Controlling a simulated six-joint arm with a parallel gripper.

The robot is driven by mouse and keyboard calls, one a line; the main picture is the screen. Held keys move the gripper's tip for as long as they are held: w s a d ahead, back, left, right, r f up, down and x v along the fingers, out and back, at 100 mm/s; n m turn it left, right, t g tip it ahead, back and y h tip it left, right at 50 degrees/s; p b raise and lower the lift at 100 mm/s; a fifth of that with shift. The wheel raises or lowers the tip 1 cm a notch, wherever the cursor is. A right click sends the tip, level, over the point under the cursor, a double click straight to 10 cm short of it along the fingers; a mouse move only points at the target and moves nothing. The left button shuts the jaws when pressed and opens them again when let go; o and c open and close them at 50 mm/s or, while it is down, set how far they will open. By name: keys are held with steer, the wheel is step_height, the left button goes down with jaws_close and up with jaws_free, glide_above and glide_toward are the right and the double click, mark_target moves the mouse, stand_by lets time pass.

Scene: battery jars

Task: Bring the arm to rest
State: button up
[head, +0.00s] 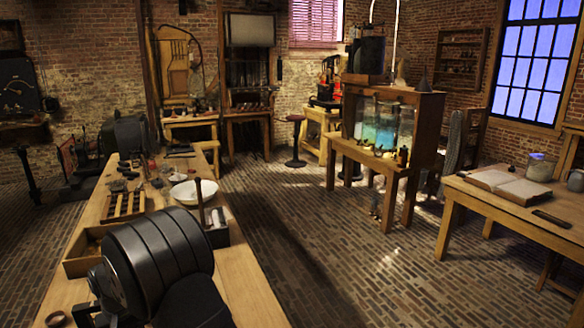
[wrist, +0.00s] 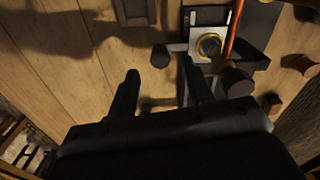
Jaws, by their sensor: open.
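My gripper (wrist: 160,68) shows in the wrist view with its two dark fingers apart. I see nothing held between them. Wooden boards lie beyond the fingers. I cannot make out my gripper in the head view. The glass battery jars (head: 386,124) stand in a wooden cabinet on legs (head: 378,160) right of centre in the head view. They hold bluish and greenish liquid and are well away from the near bench.
The near wooden bench (head: 246,283) carries a slotted wooden rack (head: 124,205), a white bowl (head: 193,192) and small items. Close to my fingers in the wrist view are a brass ring fitting (wrist: 208,46) and a reddish rod (wrist: 235,32). Brick floor (head: 300,240) is open between benches.

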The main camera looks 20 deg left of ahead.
steer(key=f, duration=0.4)
steer(key=shift+w+a+f, duration=0.1)
steer(key=shift+w+a, duration=0.3)
steer(key=w+a, duration=0.5)
steer(key=shift+w+a+r, duration=0.15)
steer(key=shift+w+r, duration=0.05)
steer(key=shift+r, duration=0.05)
steer(key=s+r, duration=0.3)
steer(key=r, duration=1.6)
steer(key=shift+s+d+r+m+t, duration=0.2)
steer(key=shift+d+m+t, duration=0.1)
steer(key=shift+d+t, duration=0.1)
steer(key=shift+o, duration=0.2)
